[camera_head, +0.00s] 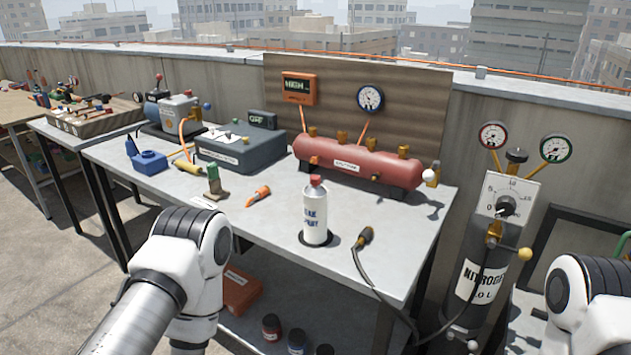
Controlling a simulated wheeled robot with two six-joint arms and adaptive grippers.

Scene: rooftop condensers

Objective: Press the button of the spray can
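The spray can (315,213) is a white cylinder with dark lettering. It stands upright on the grey table (355,285), in a dark round ring or base near the front edge. Its red button (315,181) is on top and uncovered. Nothing touches the can. My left arm comes in at the lower left, with its white joint left of and in front of the can. My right arm shows only in part at the lower right edge. Neither gripper is in view.
A red tank (357,160) lies behind the can. A hose with a yellow-brown end (364,238) lies right of it. An orange-tipped tool (258,196) and a green-brown item (214,182) lie left. A nitrogen cylinder (485,270) stands right of the table.

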